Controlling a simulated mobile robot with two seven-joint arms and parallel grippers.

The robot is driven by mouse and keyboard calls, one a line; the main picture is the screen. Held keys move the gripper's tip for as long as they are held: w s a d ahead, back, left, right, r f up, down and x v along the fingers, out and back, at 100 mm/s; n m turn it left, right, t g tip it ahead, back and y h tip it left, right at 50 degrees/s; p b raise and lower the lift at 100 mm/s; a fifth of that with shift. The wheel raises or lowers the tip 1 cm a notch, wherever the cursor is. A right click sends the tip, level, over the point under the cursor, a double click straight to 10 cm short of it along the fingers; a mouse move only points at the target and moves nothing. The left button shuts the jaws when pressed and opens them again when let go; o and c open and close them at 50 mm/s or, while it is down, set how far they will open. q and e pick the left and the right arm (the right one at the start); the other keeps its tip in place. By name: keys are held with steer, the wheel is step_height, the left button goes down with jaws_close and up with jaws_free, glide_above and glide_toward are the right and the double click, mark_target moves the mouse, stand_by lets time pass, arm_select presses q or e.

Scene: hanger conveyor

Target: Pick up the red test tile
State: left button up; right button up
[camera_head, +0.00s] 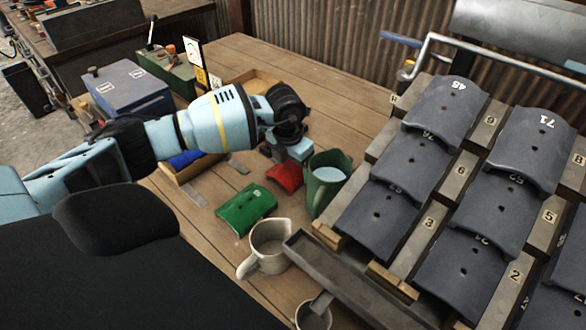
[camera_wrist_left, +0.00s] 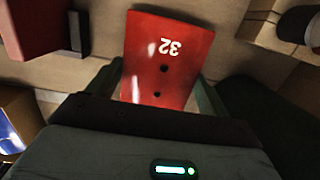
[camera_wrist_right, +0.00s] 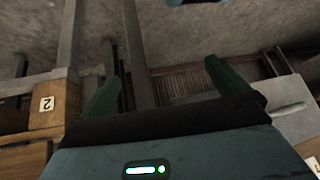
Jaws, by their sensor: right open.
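The red test tile (camera_head: 285,177) is at the middle of the wooden table, directly below my left gripper (camera_head: 292,150). In the left wrist view the tile (camera_wrist_left: 165,60) shows a white 32 and two dark holes. The left fingers (camera_wrist_left: 158,88) lie along both sides of the tile with no clear gap, so the gripper looks shut on it. I cannot tell whether the tile is clear of the tabletop. My right gripper (camera_wrist_right: 160,75) is open and empty in the right wrist view; it does not show in the head view.
A green tile (camera_head: 245,208) lies in front of the red one. A rack (camera_head: 435,215) of numbered grey tiles fills the right side. A blue box (camera_head: 125,88) stands behind my left arm.

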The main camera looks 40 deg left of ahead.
mark_target(293, 165)
arm_select(q)
steer(key=c, duration=0.6)
steer(key=shift+o, duration=0.2)
steer(key=shift+r, duration=0.15)
steer(key=shift+r, duration=0.5)
step_height(293, 165, up, 2)
steer(key=shift+w+r, duration=0.1)
steer(key=shift+r, duration=0.1)
steer(key=s, duration=0.9)
steer(key=s+r, duration=0.1)
steer(key=s, duration=0.4)
steer(key=shift+s+a, duration=0.3)
steer(key=shift+a, duration=0.05)
steer(key=shift+s+r+b, duration=0.2)
steer(key=shift+s+b, duration=0.1)
steer(key=shift+s, duration=0.5)
